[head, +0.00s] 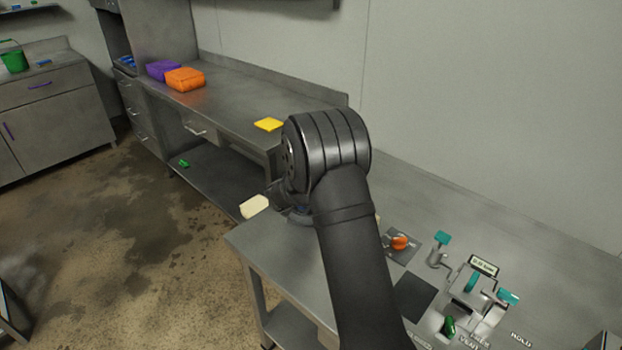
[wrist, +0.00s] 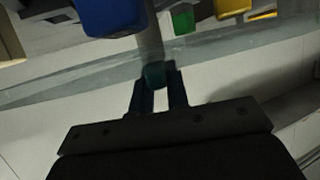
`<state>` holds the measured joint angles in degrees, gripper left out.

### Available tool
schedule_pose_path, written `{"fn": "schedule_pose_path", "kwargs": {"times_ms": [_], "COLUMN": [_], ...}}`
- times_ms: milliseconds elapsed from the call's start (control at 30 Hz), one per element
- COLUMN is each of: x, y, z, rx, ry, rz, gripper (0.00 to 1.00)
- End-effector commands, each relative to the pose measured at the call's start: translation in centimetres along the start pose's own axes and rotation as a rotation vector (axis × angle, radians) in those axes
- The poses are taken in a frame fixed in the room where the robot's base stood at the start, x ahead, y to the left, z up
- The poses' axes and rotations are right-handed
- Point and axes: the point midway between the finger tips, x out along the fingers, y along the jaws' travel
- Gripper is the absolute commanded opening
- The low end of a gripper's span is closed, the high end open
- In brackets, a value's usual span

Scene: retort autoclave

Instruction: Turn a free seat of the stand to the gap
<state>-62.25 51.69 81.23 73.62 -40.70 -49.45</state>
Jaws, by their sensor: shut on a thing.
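In the wrist view my gripper (wrist: 156,84) is shut on a small dark teal knob (wrist: 154,72). The knob is at the near end of a grey post or arm (wrist: 150,40). Beyond it hang or sit a blue block (wrist: 110,14), a green block (wrist: 183,19) and a yellow block (wrist: 231,7), cut by the top edge. These may belong to the stand; its seats and the gap cannot be made out. In the head view my arm hides the gripper and most of the stand. A cream block (head: 255,206) shows just left of my wrist.
An orange knob (head: 399,242), a teal-handled lever (head: 442,238), a display (head: 484,266) and a green handle (head: 449,325) are on the bench at right. A yellow pad (head: 268,124), orange box (head: 185,79) and purple box (head: 163,70) lie on the back counter.

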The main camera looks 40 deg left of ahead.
Motion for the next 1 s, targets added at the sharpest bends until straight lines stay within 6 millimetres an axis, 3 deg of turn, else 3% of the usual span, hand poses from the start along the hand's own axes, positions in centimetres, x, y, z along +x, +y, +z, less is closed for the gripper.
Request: {"fn": "schedule_pose_path", "kwargs": {"times_ms": [367,400,500,833,1000], "x": [0.0,0.0,0.0,-0.2,-2.2], "y": [0.0,0.0,0.0,0.0,-0.2], "z": [0.0,0.0,0.0,0.0,-0.1], "rx": [0.010,0.010,0.011,0.011,0.011], "ry": [-0.001,-0.001,-0.001,-0.001,-0.001], "rz": [0.027,0.027,0.027,0.026,0.024], "gripper": [0.00,0.16,0.36,0.36,0.36]}}
